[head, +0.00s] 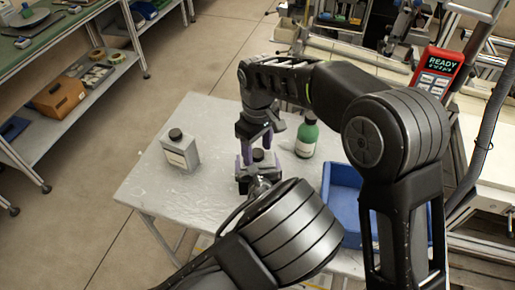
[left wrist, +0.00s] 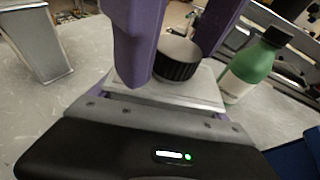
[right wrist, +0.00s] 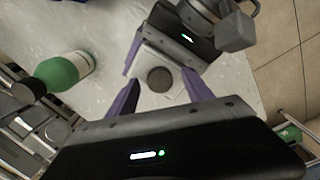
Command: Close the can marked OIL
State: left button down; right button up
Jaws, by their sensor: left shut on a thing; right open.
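A pale metal can with a black ribbed cap (head: 258,155) stands mid-table. The can's top (left wrist: 190,92) and the cap (left wrist: 177,60) show in the left wrist view. The cap sits on the can's top; I cannot tell how tight it is. My left gripper (head: 257,167) is shut on this can. My right gripper (head: 257,138) points down from above, open, its purple fingers spread on either side of the cap (right wrist: 160,79). They seem apart from it. The held can's label is hidden. A second can (head: 181,150) with a black cap and an unreadable label stands at left.
A green bottle (head: 307,136) with a black cap stands right of the grippers. A blue bin (head: 338,190) is at the table's right side. The grey table (head: 165,195) is clear at the front left. A red READY device (head: 436,72) is at upper right.

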jog(key=shift+r, duration=0.1)
notch_tip(320, 180, up, 12)
dwell(0.5)
pick_arm(q)
grip_release()
jog(key=shift+s+d+r, duration=0.1)
jog(key=shift+s+r, duration=0.05)
jog(key=shift+s, duration=0.4)
jog(key=b+v, duration=0.1)
jog(key=v, duration=0.5)
jog(key=shift+s+r, duration=0.2)
jog(key=shift+s, duration=0.1)
pick_arm(e)
jog(key=shift+f, duration=0.75)
